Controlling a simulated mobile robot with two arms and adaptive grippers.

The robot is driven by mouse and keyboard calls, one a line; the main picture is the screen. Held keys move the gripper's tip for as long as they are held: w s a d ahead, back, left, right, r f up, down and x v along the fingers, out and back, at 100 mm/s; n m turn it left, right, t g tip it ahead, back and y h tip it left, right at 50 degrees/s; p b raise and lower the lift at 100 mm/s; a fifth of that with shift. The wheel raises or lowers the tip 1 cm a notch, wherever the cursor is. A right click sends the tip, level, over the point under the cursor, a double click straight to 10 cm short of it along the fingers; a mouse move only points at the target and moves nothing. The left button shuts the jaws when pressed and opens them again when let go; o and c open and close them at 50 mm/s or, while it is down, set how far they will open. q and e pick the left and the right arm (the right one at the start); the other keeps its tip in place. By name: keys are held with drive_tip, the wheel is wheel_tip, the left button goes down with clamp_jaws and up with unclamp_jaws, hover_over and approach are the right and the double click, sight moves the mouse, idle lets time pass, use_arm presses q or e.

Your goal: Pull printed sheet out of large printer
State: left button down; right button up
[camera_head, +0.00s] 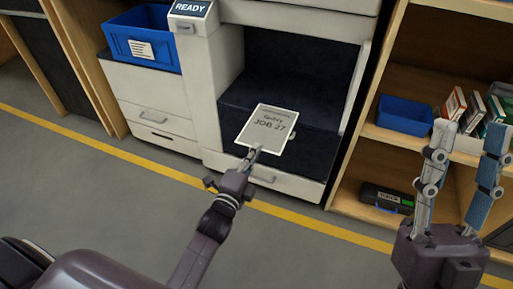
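The printed sheet (268,126) is pale grey with dark text reading "JOB 27". It is in the dark output bay of the large printer (226,70), over the tray near its front edge. My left gripper (253,152) is at the sheet's near edge. Its fingertips are close together and appear shut on that edge; the lower finger is mostly hidden. My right gripper (464,142) is open and empty at the right, with its fingers pointing up, well away from the sheet.
A blue bin (142,42) stands on the printer's left part, beside a "READY" display (190,8). A wooden shelf (366,140) at the right holds another blue bin (404,115), several boxes and a dark case (387,198). The grey floor with its yellow line (90,138) is clear.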

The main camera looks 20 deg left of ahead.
use_arm(q)
drive_tip(key=shift+s+p, duration=0.6)
drive_tip(key=shift+s, duration=1.05)
use_arm(e)
drive_tip(key=w+f+g+h, duration=0.1)
drive_tip(key=w+f+g, duration=0.2)
drive_tip(key=w+f, duration=0.1)
drive_tip(key=shift+w+a, duration=0.45)
drive_tip(key=shift+w, duration=0.2)
